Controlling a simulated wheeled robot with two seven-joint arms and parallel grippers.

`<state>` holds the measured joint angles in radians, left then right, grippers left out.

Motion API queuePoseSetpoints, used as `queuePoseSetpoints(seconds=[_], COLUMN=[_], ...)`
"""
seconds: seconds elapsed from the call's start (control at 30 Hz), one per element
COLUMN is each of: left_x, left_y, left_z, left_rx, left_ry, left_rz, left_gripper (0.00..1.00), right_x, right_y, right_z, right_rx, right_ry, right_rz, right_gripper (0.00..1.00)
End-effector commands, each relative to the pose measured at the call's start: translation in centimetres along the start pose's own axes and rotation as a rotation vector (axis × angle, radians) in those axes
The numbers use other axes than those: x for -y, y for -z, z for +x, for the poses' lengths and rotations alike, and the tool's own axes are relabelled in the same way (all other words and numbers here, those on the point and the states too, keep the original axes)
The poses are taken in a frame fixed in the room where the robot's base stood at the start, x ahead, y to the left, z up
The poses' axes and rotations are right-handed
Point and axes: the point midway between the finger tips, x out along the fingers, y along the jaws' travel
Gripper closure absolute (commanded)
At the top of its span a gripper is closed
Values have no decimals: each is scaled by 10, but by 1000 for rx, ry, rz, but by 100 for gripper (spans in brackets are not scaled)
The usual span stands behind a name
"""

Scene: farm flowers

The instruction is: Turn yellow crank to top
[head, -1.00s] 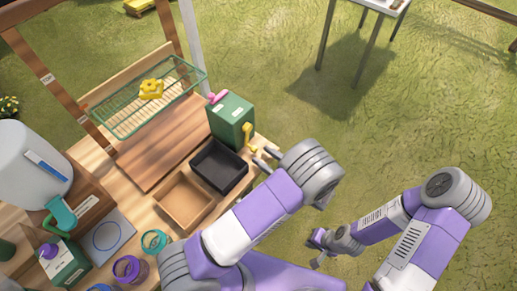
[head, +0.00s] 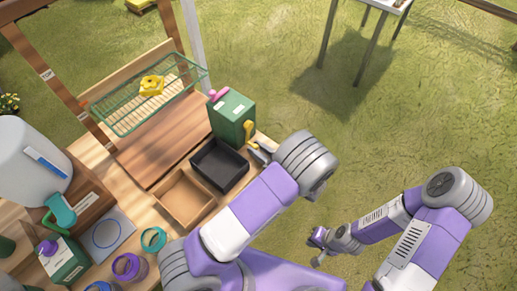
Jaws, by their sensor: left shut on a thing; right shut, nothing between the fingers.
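The yellow crank (head: 248,131) is on the right side of a green box (head: 231,115), which stands at the right end of the wooden table. The crank hangs downward, with its handle end low. My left gripper (head: 257,152) is at that lower end and shut on it; the fingers partly hide the handle. My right gripper (head: 316,242) is shut and empty, held over the grass to the right of the table.
A black tray (head: 240,184) and a brown tray (head: 161,202) stand in front of the green box. A green wire rack (head: 191,90) with a yellow piece (head: 152,86) is behind. A pink knob (head: 218,95) tops the box. Grass lies open to the right.

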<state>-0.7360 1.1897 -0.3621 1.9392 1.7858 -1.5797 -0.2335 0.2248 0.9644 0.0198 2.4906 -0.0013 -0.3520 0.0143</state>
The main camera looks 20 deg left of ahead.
Motion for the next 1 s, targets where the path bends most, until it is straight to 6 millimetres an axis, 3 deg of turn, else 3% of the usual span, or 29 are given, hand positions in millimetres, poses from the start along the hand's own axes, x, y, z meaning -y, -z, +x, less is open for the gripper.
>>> queuePoseSetpoints(seconds=[0.2,0.6,0.97,1.0], left_x=[1,17,18,18], left_y=[1,7,5,5], left_z=[0,0,-1,0], left_rx=[0,1,0,0], left_ry=[-1,-1,-1,-1], left_rz=[10,233,250,250], left_gripper=[100,100,100,69], right_x=[1,13,13,13], right_y=[0,-2,-2,-2], right_z=[-2,-35,-34,-34], right_rx=[0,0,0,0], right_ry=[0,0,0,0], right_rz=[0,0,0,0], right_gripper=[100,100,100,100])
